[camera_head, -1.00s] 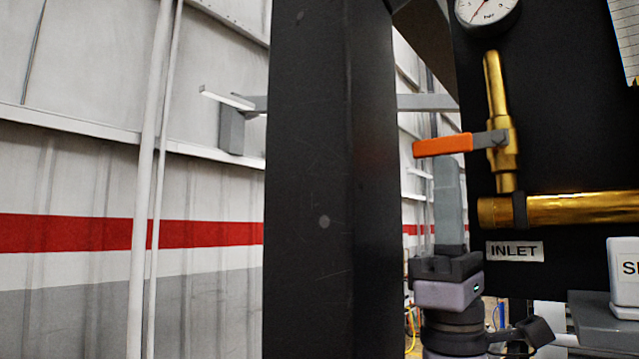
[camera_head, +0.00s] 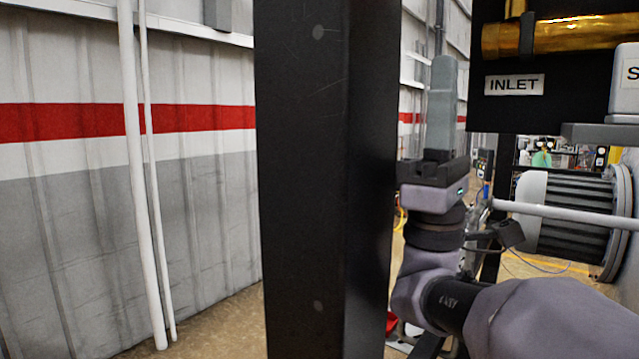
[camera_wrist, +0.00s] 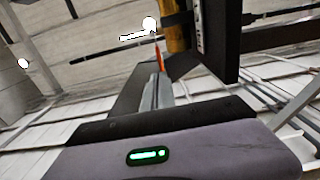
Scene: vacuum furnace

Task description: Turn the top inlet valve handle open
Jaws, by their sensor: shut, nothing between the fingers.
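The orange valve handle (camera_wrist: 159,60) shows in the wrist view as a narrow strip just beyond my fingertips, beside the brass pipe (camera_wrist: 175,36). I cannot tell whether the fingers touch it. The handle is out of the head view, above its top edge. My gripper (camera_head: 444,62) points upward in the head view, left of the black panel with the INLET label (camera_head: 514,84). Its grey fingers are shut together and empty; they also show in the wrist view (camera_wrist: 157,80).
A thick black post (camera_head: 325,180) stands left of my arm and hides part of the room. A horizontal brass pipe (camera_head: 570,33) runs along the panel. A ribbed cylinder (camera_head: 570,213) and a grey bar (camera_head: 570,216) lie right of my wrist.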

